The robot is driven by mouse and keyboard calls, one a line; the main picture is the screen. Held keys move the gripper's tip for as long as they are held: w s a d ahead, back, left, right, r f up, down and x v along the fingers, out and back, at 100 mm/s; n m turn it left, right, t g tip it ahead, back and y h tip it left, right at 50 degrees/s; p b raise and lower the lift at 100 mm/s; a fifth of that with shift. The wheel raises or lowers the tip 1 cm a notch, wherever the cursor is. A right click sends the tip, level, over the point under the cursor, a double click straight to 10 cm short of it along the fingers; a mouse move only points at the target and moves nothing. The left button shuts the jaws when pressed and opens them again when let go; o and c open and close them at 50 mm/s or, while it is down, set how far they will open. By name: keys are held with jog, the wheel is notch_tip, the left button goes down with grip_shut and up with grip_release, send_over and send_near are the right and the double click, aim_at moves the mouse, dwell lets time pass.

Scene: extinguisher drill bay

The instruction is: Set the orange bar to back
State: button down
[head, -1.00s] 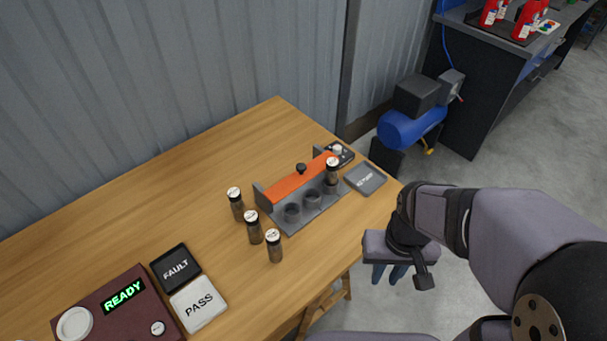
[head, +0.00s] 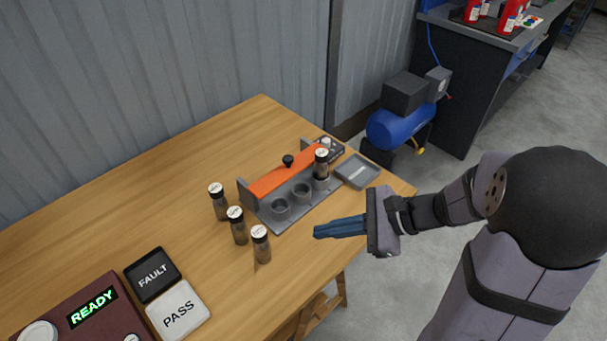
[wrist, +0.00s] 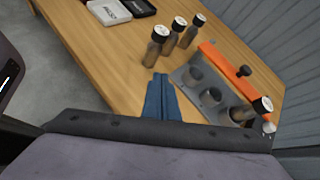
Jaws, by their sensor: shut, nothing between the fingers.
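The orange bar (head: 279,181) lies along the back of a grey holder (head: 297,212) with cup-like sockets, between two upright end plates. A black knob (head: 288,160) stands on the bar. The bar also shows in the wrist view (wrist: 230,72), with its knob (wrist: 244,71). One capped vial (head: 321,166) stands in the right socket; the other two sockets look empty. My gripper (head: 318,231) is shut and empty, its blue fingers pointing left in front of the holder, apart from the bar. In the wrist view the fingers (wrist: 160,84) point toward the table.
FAULT (head: 153,273) and PASS (head: 179,310) pads and a READY box (head: 85,310) are front left. The table's back left is clear.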

aim_at(291, 158)
jog(key=w+d+r+m+t+y+b, duration=0.1)
jog(key=w+d+r+m+t+b, duration=0.1)
jog(key=w+d+m+t, duration=0.4)
jog(key=w+m+t, duration=0.1)
jog(key=w, duration=0.3)
jog(key=shift+w+r+m+y+b, duration=0.35)
jog(key=shift+m+y+b, duration=0.05)
jog(key=shift+a, duration=0.1)
jog(key=p+x, duration=0.2)
jog(key=x, duration=1.2)
jog(key=b+x, duration=0.1)
jog(key=x, duration=0.1)
jog(key=shift+w+a, duration=0.1)
jog(key=shift+w, duration=0.25)
jog(key=shift+w+a+r, duration=0.1)
jog(key=shift+w+a, duration=0.05)
jog(key=shift+w, duration=0.05)
jog(key=shift+r, duration=0.15)
jog(key=shift+s, duration=0.1)
